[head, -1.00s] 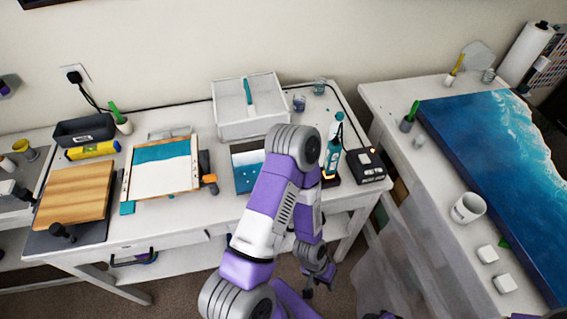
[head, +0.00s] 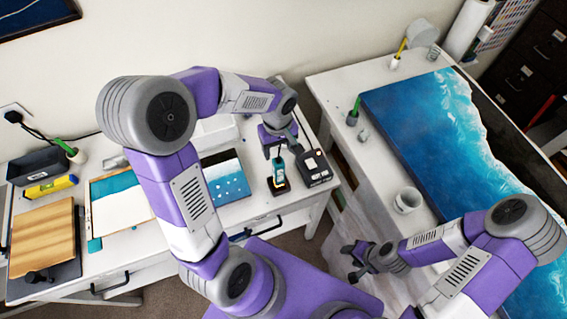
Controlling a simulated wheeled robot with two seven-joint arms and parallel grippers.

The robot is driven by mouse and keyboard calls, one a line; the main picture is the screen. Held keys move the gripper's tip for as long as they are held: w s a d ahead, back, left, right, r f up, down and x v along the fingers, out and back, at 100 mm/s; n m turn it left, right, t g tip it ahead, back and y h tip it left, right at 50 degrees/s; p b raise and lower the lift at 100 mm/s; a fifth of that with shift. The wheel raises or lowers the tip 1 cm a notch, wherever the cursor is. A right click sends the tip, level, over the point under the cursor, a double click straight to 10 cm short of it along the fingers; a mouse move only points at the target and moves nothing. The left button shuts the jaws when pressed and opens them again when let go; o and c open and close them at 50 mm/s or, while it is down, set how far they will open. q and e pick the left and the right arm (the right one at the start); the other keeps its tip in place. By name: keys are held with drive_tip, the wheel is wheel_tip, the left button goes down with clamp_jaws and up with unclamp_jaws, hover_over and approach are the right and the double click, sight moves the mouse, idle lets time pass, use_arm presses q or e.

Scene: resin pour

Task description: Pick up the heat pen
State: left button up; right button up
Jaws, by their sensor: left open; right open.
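The heat pen (head: 278,167), teal and dark, stands upright in a small black stand (head: 280,188) near the right end of the white desk. My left gripper (head: 282,153) is open and points down at the top of the pen. Its fingers appear on either side of the pen's upper end; I cannot tell whether they touch it. My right gripper (head: 349,263) is open and empty, in front of the gap between the two desks.
A black box (head: 315,167) stands close to the right of the pen stand. A blue picture with white dots (head: 226,178) lies to its left. A white mug (head: 407,200) and a large blue resin panel (head: 420,130) are on the right desk.

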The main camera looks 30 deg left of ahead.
sight(278, 159)
use_arm(q)
drive_tip(key=f, duration=0.6)
drive_tip(key=shift+s+f, duration=0.4)
drive_tip(key=shift+w+f, duration=0.15)
drive_tip(key=shift+f, duration=0.2)
drive_tip(key=shift+c, duration=0.2)
drive_tip(key=shift+r, duration=0.1)
drive_tip(key=c, duration=1)
